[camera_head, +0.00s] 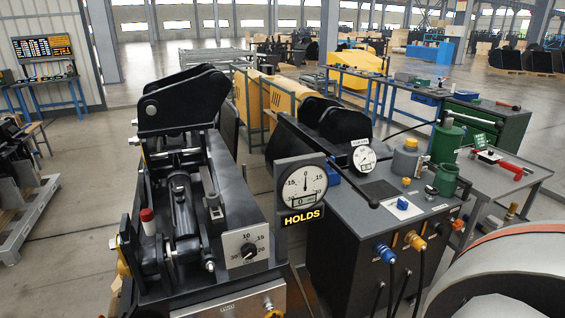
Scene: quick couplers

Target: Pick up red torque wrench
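A tool with a red grip (511,168), which looks like the red torque wrench, lies on the grey cart (536,176) at the right. Its shaft points left toward a small green-and-white item (481,142). Nothing is seen holding it. Neither of my grippers can be made out in the head view, so their distance from the wrench does not show.
A black coupler rig (180,190) with dials stands at centre left. A dark console (345,235) with a gauge, green canisters (446,140) and hoses stands left of the cart. A large pale rounded body with an orange band fills the lower right corner.

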